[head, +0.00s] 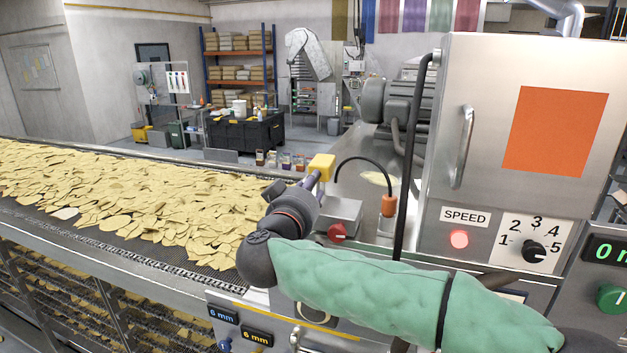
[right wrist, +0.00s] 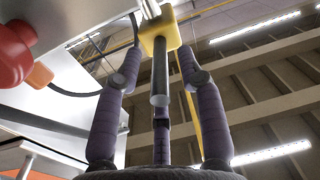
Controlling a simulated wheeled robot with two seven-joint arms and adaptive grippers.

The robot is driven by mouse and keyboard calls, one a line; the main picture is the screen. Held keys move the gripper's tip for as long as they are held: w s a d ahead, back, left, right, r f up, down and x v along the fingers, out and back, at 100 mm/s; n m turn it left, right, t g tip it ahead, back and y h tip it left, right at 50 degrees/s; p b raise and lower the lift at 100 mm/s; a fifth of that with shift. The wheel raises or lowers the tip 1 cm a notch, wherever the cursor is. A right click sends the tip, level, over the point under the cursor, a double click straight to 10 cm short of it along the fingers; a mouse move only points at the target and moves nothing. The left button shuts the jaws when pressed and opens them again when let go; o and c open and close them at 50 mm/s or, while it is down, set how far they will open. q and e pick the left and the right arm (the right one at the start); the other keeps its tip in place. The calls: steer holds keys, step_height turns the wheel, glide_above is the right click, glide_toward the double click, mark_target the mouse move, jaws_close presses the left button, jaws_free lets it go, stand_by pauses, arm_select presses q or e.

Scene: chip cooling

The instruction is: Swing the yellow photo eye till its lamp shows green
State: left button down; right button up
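The yellow photo eye (head: 321,166) stands beside the conveyor, above a small metal box. In the right wrist view the yellow block (right wrist: 160,34) has a dark rod extending from it between my fingers. My right gripper (head: 313,181) reaches up to it, with purple fingers just below the block. In the right wrist view my right gripper (right wrist: 160,62) has its fingers on both sides of the block and rod; contact is unclear. No lit lamp on the photo eye shows, so I cannot tell its colour. My left gripper is out of view.
The conveyor (head: 75,251) carries chips on the left. A red knob (head: 338,232) and an orange cable fitting (head: 388,205) are close to the gripper. A steel cabinet (head: 490,65) with a lit red SPEED lamp (head: 459,239) and a dial (head: 534,251) stands on the right.

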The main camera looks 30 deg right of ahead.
steer(key=shift+x, duration=1.7)
jaws_close()
steer(key=shift+a, duration=0.1)
